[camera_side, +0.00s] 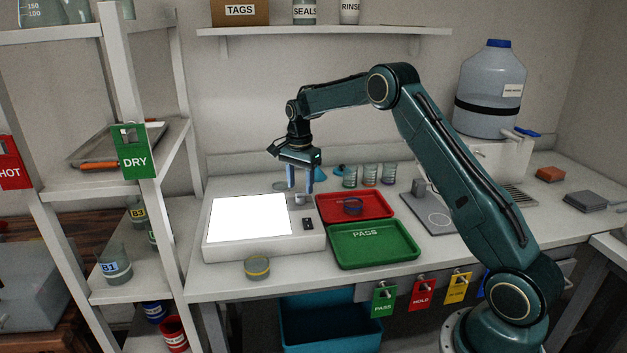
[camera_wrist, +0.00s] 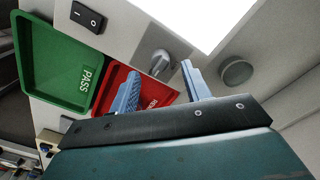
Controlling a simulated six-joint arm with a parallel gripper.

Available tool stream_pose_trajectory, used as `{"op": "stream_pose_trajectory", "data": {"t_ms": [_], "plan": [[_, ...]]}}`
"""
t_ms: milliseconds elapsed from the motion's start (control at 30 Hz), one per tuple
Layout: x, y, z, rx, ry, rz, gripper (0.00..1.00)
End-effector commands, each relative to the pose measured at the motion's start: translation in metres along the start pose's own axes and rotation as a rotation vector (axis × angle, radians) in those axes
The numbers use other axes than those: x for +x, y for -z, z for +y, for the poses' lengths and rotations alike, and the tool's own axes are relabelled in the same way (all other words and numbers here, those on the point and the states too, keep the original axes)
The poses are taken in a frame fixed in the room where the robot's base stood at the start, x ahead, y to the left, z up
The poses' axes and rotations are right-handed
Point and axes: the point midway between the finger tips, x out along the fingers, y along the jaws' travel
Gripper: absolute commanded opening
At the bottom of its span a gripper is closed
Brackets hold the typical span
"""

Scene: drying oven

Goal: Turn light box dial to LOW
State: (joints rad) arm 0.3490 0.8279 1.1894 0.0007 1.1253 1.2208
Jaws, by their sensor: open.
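The light box (camera_side: 262,247) is a white case with a brightly lit top panel, on the bench left of the trays. Its dial (camera_wrist: 161,62) is a grey knob with a raised grip on a grey plate, beside the lit panel in the wrist view. I cannot read any LOW mark or tell its setting. My gripper (camera_side: 299,191) points down over the box's back right corner, at the dial. Its two blue fingers are apart with nothing held. In the wrist view the dial lies between and just past the fingertips (camera_wrist: 160,72); contact cannot be told.
A black rocker switch (camera_wrist: 88,18) is on the box near the dial. A red tray (camera_side: 338,209) and green PASS tray (camera_side: 375,258) stand right of the box. Glass beakers (camera_side: 369,174) stand behind.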

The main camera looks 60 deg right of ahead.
Motion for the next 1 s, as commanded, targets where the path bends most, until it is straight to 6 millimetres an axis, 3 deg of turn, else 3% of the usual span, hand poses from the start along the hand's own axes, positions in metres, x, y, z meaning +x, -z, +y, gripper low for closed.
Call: {"op": "stream_pose_trajectory", "data": {"t_ms": [300, 700, 933, 1000], "plan": [[0.033, 0.000, 0.000, 0.000, 0.000, 0.000, 0.48], [0.038, 0.000, 0.000, 0.000, 0.001, 0.000, 0.48], [0.038, 0.000, 0.000, 0.000, 0.000, 0.000, 0.05], [0.038, 0.000, 0.000, 0.000, 0.000, 0.000, 0.03]]}}
